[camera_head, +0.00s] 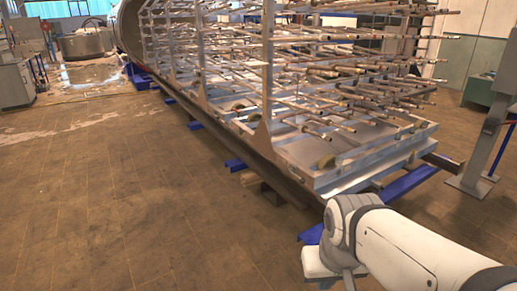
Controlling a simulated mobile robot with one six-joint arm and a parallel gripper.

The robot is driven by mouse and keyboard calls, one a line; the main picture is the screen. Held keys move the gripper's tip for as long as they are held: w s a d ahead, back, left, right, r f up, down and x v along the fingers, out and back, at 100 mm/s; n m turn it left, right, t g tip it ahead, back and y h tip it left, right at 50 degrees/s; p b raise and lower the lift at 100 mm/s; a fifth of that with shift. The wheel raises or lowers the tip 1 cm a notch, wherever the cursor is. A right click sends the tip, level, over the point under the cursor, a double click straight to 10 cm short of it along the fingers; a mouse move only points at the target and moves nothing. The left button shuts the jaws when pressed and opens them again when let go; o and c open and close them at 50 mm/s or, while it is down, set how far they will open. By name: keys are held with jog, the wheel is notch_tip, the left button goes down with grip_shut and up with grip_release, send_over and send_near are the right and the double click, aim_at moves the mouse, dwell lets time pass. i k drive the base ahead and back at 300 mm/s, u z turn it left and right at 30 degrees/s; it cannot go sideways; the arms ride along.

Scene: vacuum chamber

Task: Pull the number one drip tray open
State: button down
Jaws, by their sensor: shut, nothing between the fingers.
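Shallow grey metal trays lie along the bottom of the long rack, under its pipes. The nearest tray (345,180) is at the rack's near end, right of centre, with a raised metal front edge. I see no number on it, so I cannot tell whether it is the number one drip tray. It looks pushed in under the pipes. My gripper is not in view.
The metal pipe rack (267,60) runs back into a round chamber (128,25). Blue supports (408,183) stick out under its near end. A grey post (487,135) stands at the right. The brown tiled floor (110,205) at left is clear.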

aim_at(307, 151)
jog(key=u, duration=0.05)
jog(key=i, duration=0.95)
jog(key=z, duration=0.1)
